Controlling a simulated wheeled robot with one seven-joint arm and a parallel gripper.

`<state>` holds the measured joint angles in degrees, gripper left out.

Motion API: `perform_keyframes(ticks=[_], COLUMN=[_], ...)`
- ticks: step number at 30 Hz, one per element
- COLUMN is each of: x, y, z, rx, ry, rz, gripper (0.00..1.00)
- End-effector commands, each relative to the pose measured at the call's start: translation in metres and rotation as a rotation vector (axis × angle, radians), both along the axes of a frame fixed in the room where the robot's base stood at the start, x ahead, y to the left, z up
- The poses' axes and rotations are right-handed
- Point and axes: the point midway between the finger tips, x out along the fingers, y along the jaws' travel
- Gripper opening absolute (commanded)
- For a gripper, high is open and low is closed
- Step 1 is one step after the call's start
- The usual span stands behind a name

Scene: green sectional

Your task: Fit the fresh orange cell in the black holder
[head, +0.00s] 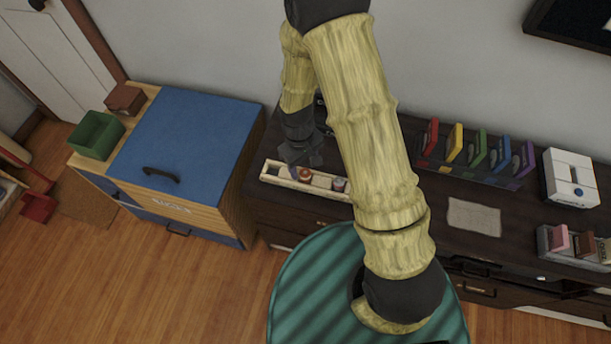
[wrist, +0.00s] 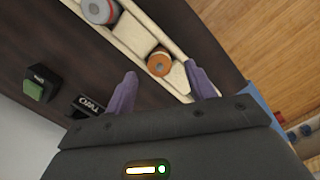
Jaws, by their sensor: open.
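The orange cell (wrist: 159,63) stands in a compartment of a long pale tray (wrist: 138,35). In the wrist view it shows just ahead of my gripper (wrist: 162,82), whose two purple fingers are apart with nothing held. In the head view the orange cell (head: 304,174) is just below and beside my gripper (head: 302,162). A grey cell with a reddish rim (wrist: 100,10) stands in another compartment. A black block with a green part (wrist: 38,86) and a black block with a white label (wrist: 88,106) stand beside the tray; I cannot tell which is the holder.
The tray (head: 265,178) lies near the front left of the dark cabinet top. A blue-topped cabinet (head: 185,135) with a green box (head: 96,135) stands left. A rack of coloured cards (head: 478,150), a cloth (head: 474,216) and a white device (head: 571,178) are right.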

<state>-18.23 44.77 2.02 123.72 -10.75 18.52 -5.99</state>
Motion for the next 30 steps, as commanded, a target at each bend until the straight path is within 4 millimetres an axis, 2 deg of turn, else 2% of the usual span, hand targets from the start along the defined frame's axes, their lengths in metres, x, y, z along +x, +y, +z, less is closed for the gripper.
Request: perform_keyframes(ticks=[3, 7, 24, 30], x=[-0.004, -0.004, -0.004, -0.004], y=[-0.002, -0.003, -0.001, -0.002], z=[-0.016, -0.027, -0.029, -0.029], rx=[-0.001, 0.000, 0.000, 0.001], ry=[0.003, 0.001, -0.001, -0.001], rz=[0.001, 0.001, 0.003, 0.003], gripper=[0.55, 0.55, 0.55, 0.16])
